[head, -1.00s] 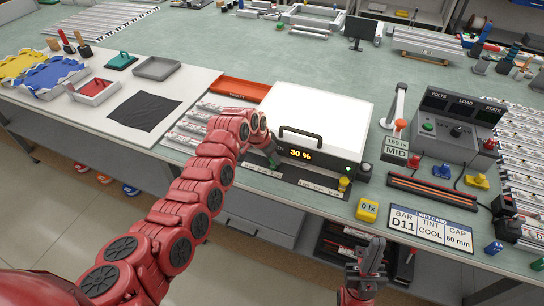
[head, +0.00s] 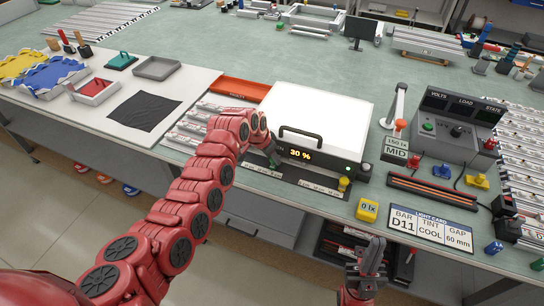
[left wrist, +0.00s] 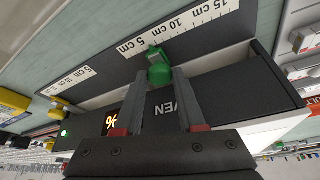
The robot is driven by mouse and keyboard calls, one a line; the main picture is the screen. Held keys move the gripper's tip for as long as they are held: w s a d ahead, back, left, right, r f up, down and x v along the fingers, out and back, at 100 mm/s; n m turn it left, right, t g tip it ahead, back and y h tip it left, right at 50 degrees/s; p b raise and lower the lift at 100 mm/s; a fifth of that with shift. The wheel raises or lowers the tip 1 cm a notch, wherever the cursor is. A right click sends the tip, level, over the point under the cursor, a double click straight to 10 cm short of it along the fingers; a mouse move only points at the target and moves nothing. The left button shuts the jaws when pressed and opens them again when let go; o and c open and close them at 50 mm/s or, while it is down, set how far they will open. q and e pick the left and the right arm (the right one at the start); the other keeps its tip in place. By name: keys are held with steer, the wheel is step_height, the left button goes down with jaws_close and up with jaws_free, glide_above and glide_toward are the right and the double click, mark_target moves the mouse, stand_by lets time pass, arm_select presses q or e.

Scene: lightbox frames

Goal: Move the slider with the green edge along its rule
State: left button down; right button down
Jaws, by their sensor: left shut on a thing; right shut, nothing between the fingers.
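The green-edged slider shows as a green knob (head: 273,164) at the front left of the light box, partly hidden by my arm. In the left wrist view the green knob (left wrist: 159,74) sits between the fingers of my left gripper (left wrist: 157,88), which is shut on it. Its rule (left wrist: 180,32) is white with black marks. The knob's small tab lies between the 5 cm and 10 cm labels. In the head view my left gripper (head: 268,152) is at the box's front edge. My right gripper (head: 366,258) is shut and empty, below the bench's front edge.
The light box (head: 318,115) has a black handle and a display (head: 299,154) reading 30 %. A yellow knob (head: 344,184) stands at a second rule (head: 320,188) to the right. A yellow block marked 0 lx (head: 367,210) and a light card (head: 432,228) lie further right.

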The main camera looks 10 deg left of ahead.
arm_select(q)
steer(key=shift+w+a+f+b, duration=0.1)
steer(key=shift+a+f+b, duration=0.05)
steer(key=shift+a+b, duration=0.2)
steer(key=a+b, duration=0.1)
steer(key=w+a+b, duration=0.1)
steer(key=a, duration=0.1)
steer(key=a+b, duration=0.2)
steer(key=shift+w+a, duration=0.1)
steer(key=shift+w, duration=0.15)
steer(key=shift+a, duration=0.2)
steer(key=shift+d, duration=0.1)
steer(key=shift+c, duration=2.4)
jaws_free()
steer(key=shift+r, duration=0.2)
